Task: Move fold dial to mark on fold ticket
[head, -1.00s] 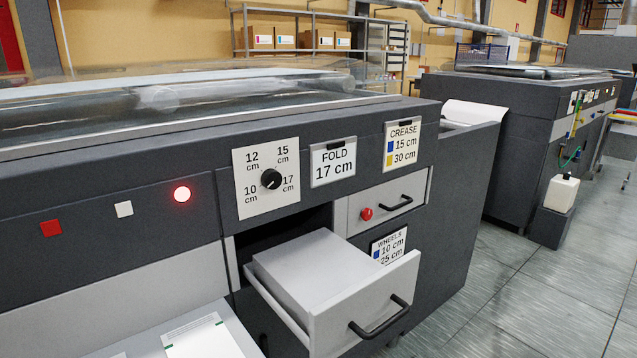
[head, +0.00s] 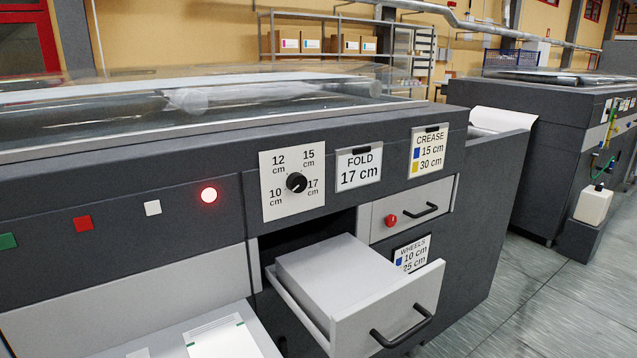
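The fold dial (head: 296,182) is a round black knob on a white plate (head: 280,208) on the machine front. The plate reads 10 cm at lower left, 12 cm at upper left, 15 cm at upper right and 17 cm at lower right. The knob's pointer is too small to read surely. The fold ticket (head: 358,169), just right of the plate, reads "FOLD 17 cm". Neither of my grippers shows in the head view.
An open drawer (head: 403,307) juts out below the dial. A closed drawer (head: 440,195) with a red knob (head: 391,220) is right of it. A crease ticket (head: 428,152) and wheels ticket (head: 410,254) hang nearby. A red lamp (head: 209,195) glows left.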

